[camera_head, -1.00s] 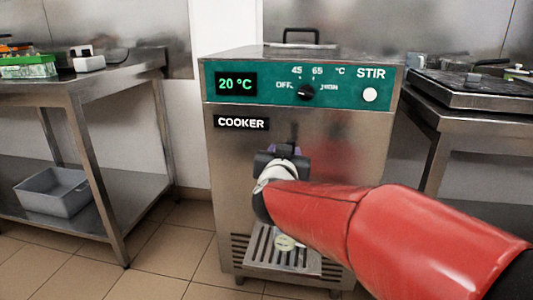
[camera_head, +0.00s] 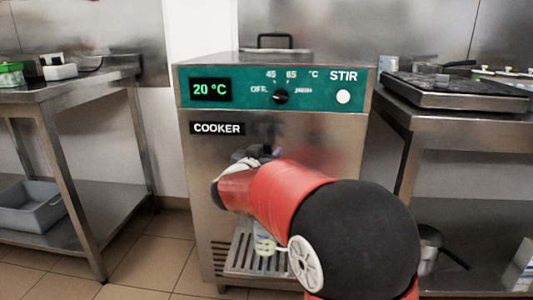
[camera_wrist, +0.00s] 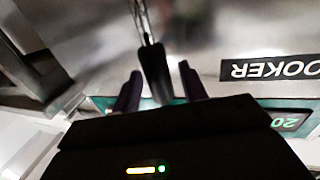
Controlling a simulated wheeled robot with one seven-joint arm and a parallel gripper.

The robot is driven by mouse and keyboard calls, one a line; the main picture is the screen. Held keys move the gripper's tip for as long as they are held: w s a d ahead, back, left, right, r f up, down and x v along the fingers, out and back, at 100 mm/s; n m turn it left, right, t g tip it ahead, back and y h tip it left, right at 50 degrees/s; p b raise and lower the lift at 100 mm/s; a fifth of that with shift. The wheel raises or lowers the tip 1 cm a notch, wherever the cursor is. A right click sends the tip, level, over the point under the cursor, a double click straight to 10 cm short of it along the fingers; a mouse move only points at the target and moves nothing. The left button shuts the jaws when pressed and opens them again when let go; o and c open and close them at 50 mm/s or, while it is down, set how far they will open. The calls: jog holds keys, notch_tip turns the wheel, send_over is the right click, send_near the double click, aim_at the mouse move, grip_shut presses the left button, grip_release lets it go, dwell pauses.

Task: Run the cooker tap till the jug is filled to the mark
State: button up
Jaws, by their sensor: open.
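The cooker (camera_head: 205,165) is a steel cabinet with a green panel reading 20 °C. A dark, narrow tap handle (camera_wrist: 153,72) shows in the wrist view, which is upside down. My gripper (camera_wrist: 160,84) is open, with one purple finger on each side of this handle; I cannot tell whether they touch it. In the head view my red arm hides the tap and nearly all of the gripper. A small pale greenish thing (camera_head: 265,245) shows below the arm at the drip grate (camera_head: 240,258). I cannot tell whether it is part of the jug. No fill mark or flow is visible.
A steel table (camera_head: 75,90) with a grey bin (camera_head: 30,207) on its lower shelf stands left. A steel counter (camera_head: 455,122) with a flat dark appliance (camera_head: 455,92) stands close on the right. Tiled floor is clear between the left table and the cooker.

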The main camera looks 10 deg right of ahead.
jog(key=shift+c, duration=0.2)
grip_shut()
jog(key=shift+f, duration=0.1)
